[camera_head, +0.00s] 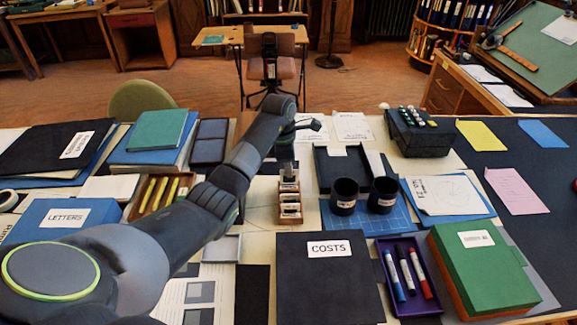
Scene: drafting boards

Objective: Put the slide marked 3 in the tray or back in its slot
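A small wooden slide rack (290,203) stands in the middle of the desk. It holds several pale-framed slides, and one grey piece (287,170) stands up at its far end. The numbers on the slides are too small to read, so I cannot tell which is marked 3. A black tray (322,172) lies just right of the rack, partly behind two black cups. My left gripper (310,127) is above the desk, beyond the rack and apart from it. Its fingers are small and partly hidden by my arm, and I see nothing clearly held. My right gripper is out of view.
Two black cups (344,193) stand on a blue grid mat (400,222). A COSTS folder (325,285), a purple marker tray (384,262) and a green box (485,270) lie at the front.

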